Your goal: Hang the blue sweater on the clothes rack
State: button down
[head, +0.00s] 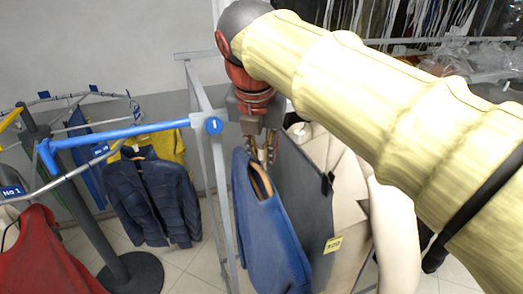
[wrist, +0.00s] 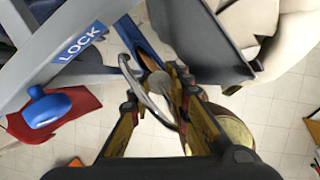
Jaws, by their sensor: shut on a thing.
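The blue sweater (head: 268,232) hangs on a wooden hanger (head: 260,178) below my gripper (head: 262,152) in the head view. My gripper is shut on the hanger near its top. In the wrist view the fingers (wrist: 162,92) close around the hanger's curved metal hook (wrist: 140,85), and a strip of the blue sweater (wrist: 145,42) shows beyond. The clothes rack (head: 60,178), a curved metal rail with blue number tags, is at the left of the head view, apart from the sweater. The sweater's lower end is cut off by the frame.
A dark grey panel (head: 308,195) and beige coat (head: 345,180) are close right. A navy jacket (head: 152,195), yellow garment (head: 165,148) and red garment (head: 45,260) hang left.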

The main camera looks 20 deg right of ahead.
jog(key=shift+w+r, duration=0.1)
jog(key=shift+w, duration=0.05)
jog(key=shift+w, duration=0.15)
jog(key=shift+w+p, duration=0.4)
jog(key=shift+w, duration=0.2)
jog(key=shift+w, duration=0.15)
jog(key=shift+w+p, duration=1.2)
jog(key=shift+w, duration=1)
jog(key=shift+w+r, duration=0.1)
